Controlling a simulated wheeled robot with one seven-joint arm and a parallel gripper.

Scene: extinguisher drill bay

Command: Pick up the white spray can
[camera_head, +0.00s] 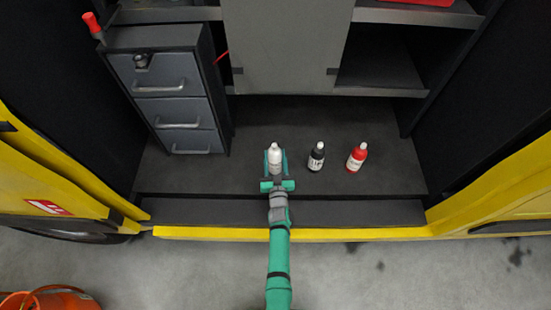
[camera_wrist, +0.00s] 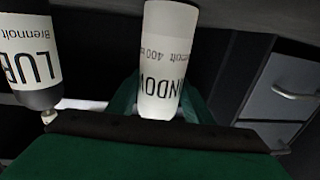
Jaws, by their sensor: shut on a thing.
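The white spray can (camera_head: 275,158) stands upright near the front of the dark bay floor in the head view. My gripper (camera_head: 275,163) is around it, one finger on each side, and shut on it. In the wrist view the white can (camera_wrist: 167,60) appears upside down, between the green fingers, with dark lettering on its side. Its base looks to be on or very near the floor; I cannot tell whether there is a gap.
A black bottle with a white label (camera_head: 316,157) and a red bottle (camera_head: 356,157) stand to the right. A grey drawer cabinet (camera_head: 170,92) stands to the left. A shelf (camera_head: 380,90) and a grey panel (camera_head: 285,50) are above and behind. Bare floor lies right of the red bottle.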

